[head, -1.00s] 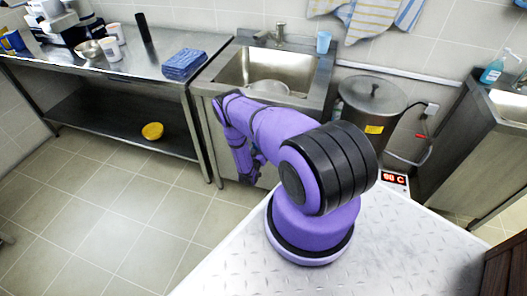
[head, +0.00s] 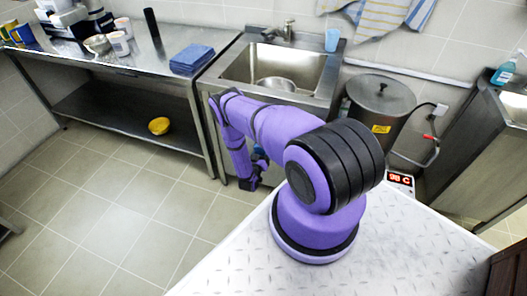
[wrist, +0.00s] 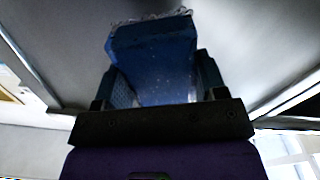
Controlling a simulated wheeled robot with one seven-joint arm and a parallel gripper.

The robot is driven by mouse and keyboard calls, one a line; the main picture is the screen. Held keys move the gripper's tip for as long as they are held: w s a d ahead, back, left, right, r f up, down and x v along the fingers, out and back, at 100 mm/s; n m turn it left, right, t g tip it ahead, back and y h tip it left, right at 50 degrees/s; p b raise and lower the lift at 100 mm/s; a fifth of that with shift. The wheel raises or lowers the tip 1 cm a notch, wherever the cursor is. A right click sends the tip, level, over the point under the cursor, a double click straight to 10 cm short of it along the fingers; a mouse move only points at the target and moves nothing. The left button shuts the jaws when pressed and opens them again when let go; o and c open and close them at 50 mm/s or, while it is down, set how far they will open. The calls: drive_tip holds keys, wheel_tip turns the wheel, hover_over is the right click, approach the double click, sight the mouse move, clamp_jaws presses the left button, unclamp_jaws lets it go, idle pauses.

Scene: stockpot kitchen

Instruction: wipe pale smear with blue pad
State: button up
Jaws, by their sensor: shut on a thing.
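The blue pad (wrist: 152,65) is between the two fingers of my gripper (wrist: 160,82) in the wrist view, and my gripper is shut on it. A ragged pale fringe shows along the pad's far edge; I cannot tell what it is. A dull grey surface lies beyond the pad, and I cannot tell if the pad touches it. In the head view my arm hangs down in front of the sink cabinet, and the pad is mostly hidden there. I cannot make out the pale smear in either view.
A steel counter (head: 130,62) at the left holds folded blue cloths (head: 192,58), cups and a bowl. A yellow bowl (head: 159,126) sits on its lower shelf. A metal pot stands in the sink (head: 262,68). A lidded stockpot (head: 380,98) stands right of it. Floor at left is clear.

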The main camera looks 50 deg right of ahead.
drive_tip(key=shift+s+a, duration=0.1)
drive_tip(key=shift+a, duration=0.1)
drive_tip(key=shift+v, duration=1.45)
